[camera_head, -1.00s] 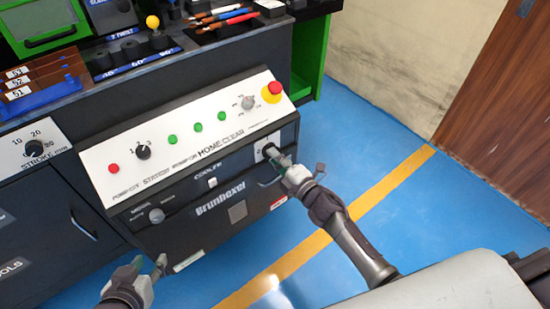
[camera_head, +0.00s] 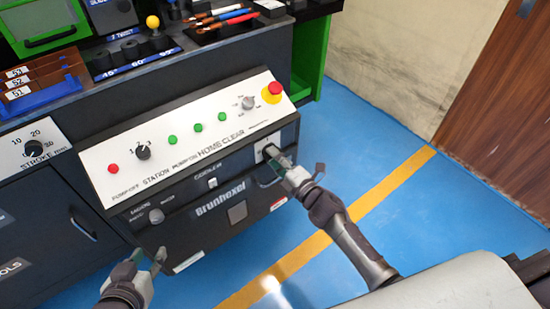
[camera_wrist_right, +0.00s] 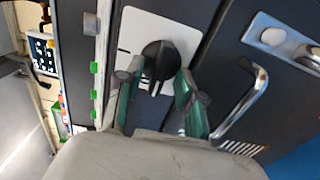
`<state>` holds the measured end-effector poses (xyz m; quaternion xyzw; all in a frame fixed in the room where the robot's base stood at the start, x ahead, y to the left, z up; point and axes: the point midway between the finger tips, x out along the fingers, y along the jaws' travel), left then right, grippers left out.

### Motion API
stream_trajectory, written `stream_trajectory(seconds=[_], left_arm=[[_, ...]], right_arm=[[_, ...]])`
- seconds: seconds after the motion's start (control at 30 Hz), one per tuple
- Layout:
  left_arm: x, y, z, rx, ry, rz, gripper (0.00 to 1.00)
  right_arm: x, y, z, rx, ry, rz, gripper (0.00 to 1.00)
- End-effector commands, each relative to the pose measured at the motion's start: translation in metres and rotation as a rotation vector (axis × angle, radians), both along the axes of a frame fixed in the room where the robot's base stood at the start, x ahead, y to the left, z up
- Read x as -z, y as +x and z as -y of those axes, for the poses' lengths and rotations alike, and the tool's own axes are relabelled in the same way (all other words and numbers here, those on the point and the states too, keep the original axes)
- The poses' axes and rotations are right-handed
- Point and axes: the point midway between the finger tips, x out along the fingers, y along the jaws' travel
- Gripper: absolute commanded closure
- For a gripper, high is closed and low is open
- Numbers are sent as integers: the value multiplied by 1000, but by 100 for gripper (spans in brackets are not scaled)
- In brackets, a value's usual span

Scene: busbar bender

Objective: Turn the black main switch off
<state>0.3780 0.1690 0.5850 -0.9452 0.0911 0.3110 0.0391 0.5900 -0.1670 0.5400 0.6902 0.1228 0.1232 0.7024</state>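The black main switch (camera_wrist_right: 160,62) is a round knob with a raised grip on a white plate in the right wrist view. In the head view the switch (camera_head: 269,151) is at the right end of the machine front, partly covered by my right gripper. My right gripper (camera_wrist_right: 157,76) has its green-padded fingers on either side of the switch, close to its rim. They stand apart, clear of the raised grip; contact with the rim cannot be told. My left gripper (camera_head: 148,256) is open and empty, low in front of the machine.
The sloped white control panel (camera_head: 190,150) carries several buttons, small knobs and a red-and-yellow emergency stop (camera_head: 272,92) above the switch. A metal handle (camera_wrist_right: 243,103) is right of my right gripper in the wrist view. The blue floor (camera_head: 365,140) at the right is clear.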

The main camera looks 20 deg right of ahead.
Motion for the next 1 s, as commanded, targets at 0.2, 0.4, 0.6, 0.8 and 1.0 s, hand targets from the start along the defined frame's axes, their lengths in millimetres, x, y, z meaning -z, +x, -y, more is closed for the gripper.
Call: stream_trajectory(seconds=[0.2,0.4,0.6,0.8,1.0], left_arm=[[0,0,0,1,0,-2,60],[0,-1,0,2,-1,-2,60],[0,-1,0,1,0,-2,60],[0,0,0,1,0,-2,60],[0,0,0,1,0,-1,60]], right_arm=[[-1,0,0,1,2,2,61],[0,-14,5,1,2,-1,61],[1,-53,19,0,0,-2,61],[0,-90,33,0,2,-2,61],[0,-110,40,0,1,0,61]])
